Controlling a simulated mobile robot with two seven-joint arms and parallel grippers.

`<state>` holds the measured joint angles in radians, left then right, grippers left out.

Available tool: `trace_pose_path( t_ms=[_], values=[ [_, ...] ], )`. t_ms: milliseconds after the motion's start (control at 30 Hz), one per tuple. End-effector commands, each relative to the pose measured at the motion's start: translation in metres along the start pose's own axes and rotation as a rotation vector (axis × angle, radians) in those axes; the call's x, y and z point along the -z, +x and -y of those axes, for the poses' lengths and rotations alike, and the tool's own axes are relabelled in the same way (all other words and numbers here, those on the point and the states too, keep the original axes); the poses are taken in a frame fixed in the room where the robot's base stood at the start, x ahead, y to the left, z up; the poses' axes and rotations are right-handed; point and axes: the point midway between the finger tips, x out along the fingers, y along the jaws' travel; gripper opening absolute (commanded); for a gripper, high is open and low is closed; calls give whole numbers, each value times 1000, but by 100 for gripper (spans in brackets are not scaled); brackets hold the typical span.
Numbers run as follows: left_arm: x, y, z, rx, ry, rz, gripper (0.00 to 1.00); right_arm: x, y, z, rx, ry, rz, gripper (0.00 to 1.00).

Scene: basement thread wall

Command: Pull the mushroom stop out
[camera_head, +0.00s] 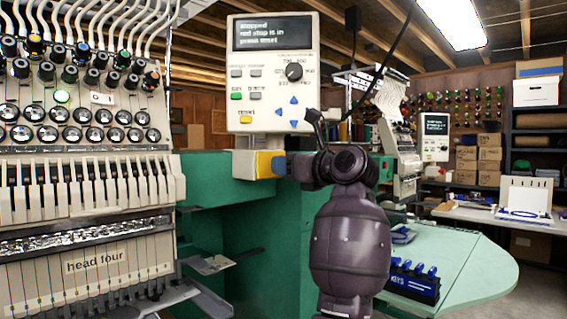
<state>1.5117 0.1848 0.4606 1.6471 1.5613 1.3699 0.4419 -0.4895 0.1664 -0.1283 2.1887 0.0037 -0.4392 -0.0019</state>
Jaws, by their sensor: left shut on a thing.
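The yellow and white stop box (262,164) sits under the control panel, on the green machine body. The mushroom stop itself is hidden, and no red head shows. My left gripper (284,166) is at the right side of the box, with its blue fingertip part against it. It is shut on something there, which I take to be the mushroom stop. The panel (272,75) has a dark screen (272,32) reading "stopped", "red stop is in", "press reset". A yellow reset button (246,116) is at the panel's lower left. My right gripper is not in view.
The embroidery head marked "head four" (95,262) fills the left side. A green table (470,280) with a blue key rack (413,281) is at the lower right. A black cable (398,42) hangs right of the panel. Shelves and boxes stand farther back.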

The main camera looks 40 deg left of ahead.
Motion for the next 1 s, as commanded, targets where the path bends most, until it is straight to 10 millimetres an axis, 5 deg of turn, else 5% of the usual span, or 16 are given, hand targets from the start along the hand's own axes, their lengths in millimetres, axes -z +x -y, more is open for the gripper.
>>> trace_pose_path(
  t_ms=[167, 200, 333, 667, 1000],
  values=[
    [2, -2, 1, 0, 1, -2, 0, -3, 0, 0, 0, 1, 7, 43],
    [2, -2, 1, 0, 1, -2, 47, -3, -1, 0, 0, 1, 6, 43],
    [2, -2, 1, 0, 1, -2, 66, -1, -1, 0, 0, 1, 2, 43],
    [1, -4, 0, 1, 0, -1, 66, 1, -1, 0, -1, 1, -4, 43],
    [0, -54, 0, 4, -1, -2, 66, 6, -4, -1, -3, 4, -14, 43]
  ],
)
